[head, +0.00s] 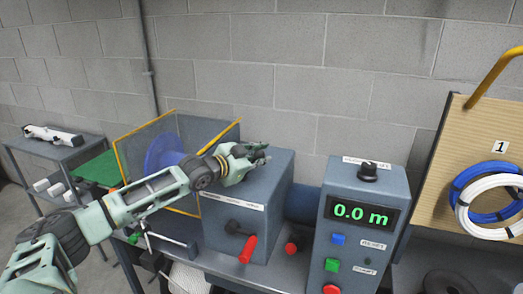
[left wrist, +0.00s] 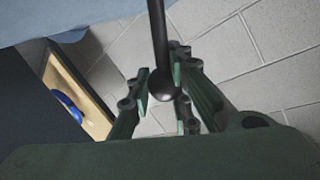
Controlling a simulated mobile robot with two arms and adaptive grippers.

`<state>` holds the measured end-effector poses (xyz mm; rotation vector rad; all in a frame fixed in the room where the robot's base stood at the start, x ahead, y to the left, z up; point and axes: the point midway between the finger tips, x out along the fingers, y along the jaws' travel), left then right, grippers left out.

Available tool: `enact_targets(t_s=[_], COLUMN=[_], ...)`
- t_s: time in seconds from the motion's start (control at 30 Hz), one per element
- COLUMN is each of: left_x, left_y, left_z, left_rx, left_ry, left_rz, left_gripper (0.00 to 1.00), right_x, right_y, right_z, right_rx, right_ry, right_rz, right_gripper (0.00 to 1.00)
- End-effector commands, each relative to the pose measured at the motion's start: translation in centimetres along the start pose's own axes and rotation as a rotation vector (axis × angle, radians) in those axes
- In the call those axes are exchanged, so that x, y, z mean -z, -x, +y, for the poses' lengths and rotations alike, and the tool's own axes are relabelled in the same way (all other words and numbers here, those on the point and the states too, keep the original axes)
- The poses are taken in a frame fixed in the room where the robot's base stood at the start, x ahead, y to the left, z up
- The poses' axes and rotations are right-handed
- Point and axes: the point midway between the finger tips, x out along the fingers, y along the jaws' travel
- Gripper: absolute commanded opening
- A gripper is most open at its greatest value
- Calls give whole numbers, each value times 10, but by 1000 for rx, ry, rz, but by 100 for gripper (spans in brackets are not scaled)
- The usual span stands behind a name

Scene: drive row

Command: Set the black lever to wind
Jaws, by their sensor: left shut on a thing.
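The black lever shows in the left wrist view as a dark rod (left wrist: 158,35) ending in a round knob (left wrist: 162,87). My left gripper (left wrist: 163,92) has its fingers around the knob and is shut on it. In the head view my left gripper (head: 258,153) is at the top of the grey-blue machine box (head: 271,188); it hides most of the lever there. A label strip (head: 232,201) runs along the box's upper front edge, too small to read. I cannot tell which marked position the lever is in. My right gripper is not in view.
A red-handled lever (head: 248,247) sticks out of the box's front. A console (head: 356,210) with a black knob (head: 368,172) reads 0.0 m. A blue spool (head: 163,152) stands behind a yellow-edged guard (head: 120,160). Cable coils (head: 490,196) hang on a board at right.

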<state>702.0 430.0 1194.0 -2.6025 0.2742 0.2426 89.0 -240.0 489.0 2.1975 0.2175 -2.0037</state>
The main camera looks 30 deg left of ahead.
Motion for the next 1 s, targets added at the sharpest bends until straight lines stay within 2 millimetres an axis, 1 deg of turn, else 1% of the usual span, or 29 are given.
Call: enact_targets(t_s=[0.03, 0.1, 0.27, 0.53, 0.57, 0.7, 0.77, 0.8, 1.0], left_x=[-6, -8, -10, -10, -10, -11, -11, -10, -8], left_y=[-1, -1, -1, -1, -1, -1, -1, -1, 0], left_z=[6, 6, 6, 7, 7, 6, 5, 5, 3], left_rx=[-11, -11, -11, -12, -12, -11, -10, -9, -5], left_ry=[1, -9, -20, -21, -21, -21, -21, -21, -22], left_rz=[-18, -22, -27, -28, -28, -28, -28, -28, -24], left_gripper=[0, 0, 0, 0, 20, 32, 37, 38, 38], right_x=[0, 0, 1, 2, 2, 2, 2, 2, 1], right_y=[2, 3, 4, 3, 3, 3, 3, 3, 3], right_z=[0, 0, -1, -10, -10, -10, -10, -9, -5], right_rx=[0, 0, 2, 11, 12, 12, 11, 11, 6], right_ry=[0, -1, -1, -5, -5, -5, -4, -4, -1], right_rz=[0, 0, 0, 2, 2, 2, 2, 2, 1], right_gripper=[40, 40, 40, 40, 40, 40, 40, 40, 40])
